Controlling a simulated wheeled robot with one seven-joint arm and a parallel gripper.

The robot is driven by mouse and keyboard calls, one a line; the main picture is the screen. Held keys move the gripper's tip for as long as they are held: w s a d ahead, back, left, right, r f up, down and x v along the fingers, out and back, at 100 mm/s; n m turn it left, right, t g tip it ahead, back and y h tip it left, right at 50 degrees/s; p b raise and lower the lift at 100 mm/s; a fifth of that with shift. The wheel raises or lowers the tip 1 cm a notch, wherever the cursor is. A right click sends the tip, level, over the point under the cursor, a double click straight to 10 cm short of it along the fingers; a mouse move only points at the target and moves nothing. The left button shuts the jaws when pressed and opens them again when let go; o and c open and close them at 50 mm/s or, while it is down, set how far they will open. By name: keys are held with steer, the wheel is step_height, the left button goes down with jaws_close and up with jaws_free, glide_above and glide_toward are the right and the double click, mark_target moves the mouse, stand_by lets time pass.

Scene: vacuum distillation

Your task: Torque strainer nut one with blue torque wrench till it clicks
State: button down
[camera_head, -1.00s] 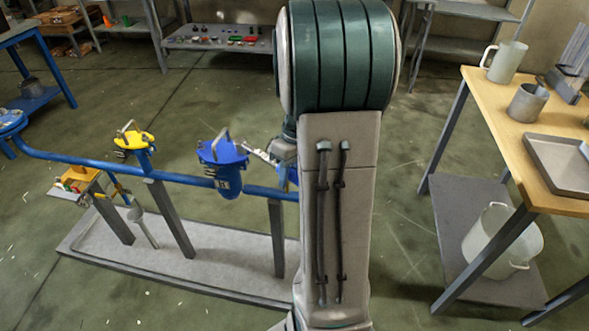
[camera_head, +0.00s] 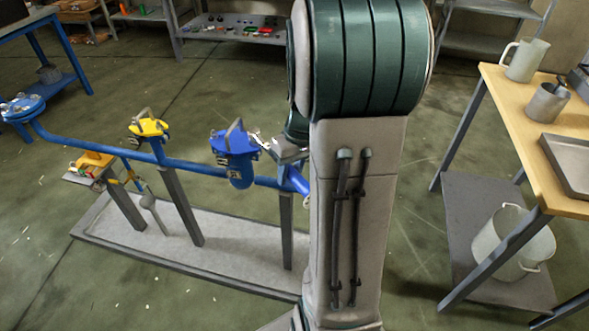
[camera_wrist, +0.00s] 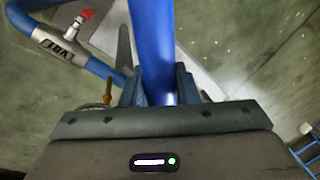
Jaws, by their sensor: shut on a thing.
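The blue strainer (camera_head: 240,173) stands on the pipe run in the head view, its blue lid (camera_head: 232,141) on top with a grey handle. Single nuts on the lid are too small to tell apart. My gripper (camera_wrist: 155,98) is shut on a long blue bar (camera_wrist: 150,45), which looks like the torque wrench's handle. In the head view, a blue handle end (camera_head: 301,183) shows beside my arm. A silver wrench head (camera_head: 262,140) shows at the lid's right edge; I cannot tell whether it sits on a nut. My arm hides most of the gripper there.
A blue pipe (camera_head: 195,166) runs left past a yellow-topped fitting (camera_head: 149,127) on grey posts above a base slab (camera_head: 230,262). A wooden-topped table (camera_head: 515,100) with containers stands at right. In the wrist view, a labelled pipe (camera_wrist: 62,50) has a red-handled valve (camera_wrist: 82,20).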

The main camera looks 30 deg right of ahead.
steer(key=a+m, duration=0.2)
steer(key=a, duration=0.1)
steer(key=shift+w+a, duration=0.1)
steer(key=shift+a, duration=0.05)
stand_by(0.5)
steer(key=shift+w+a+m+t+p, duration=0.25)
steer(key=shift+a+m, duration=0.3)
steer(key=shift+a, duration=0.25)
steer(key=shift+w+a+m+t+p, duration=0.1)
steer(key=shift+a+m+t+p, duration=0.1)
steer(key=shift+a+m, duration=0.45)
steer(key=shift+a, duration=0.1)
steer(key=shift+w+a, duration=0.15)
steer(key=shift+a, duration=0.3)
steer(key=shift+d, duration=0.1)
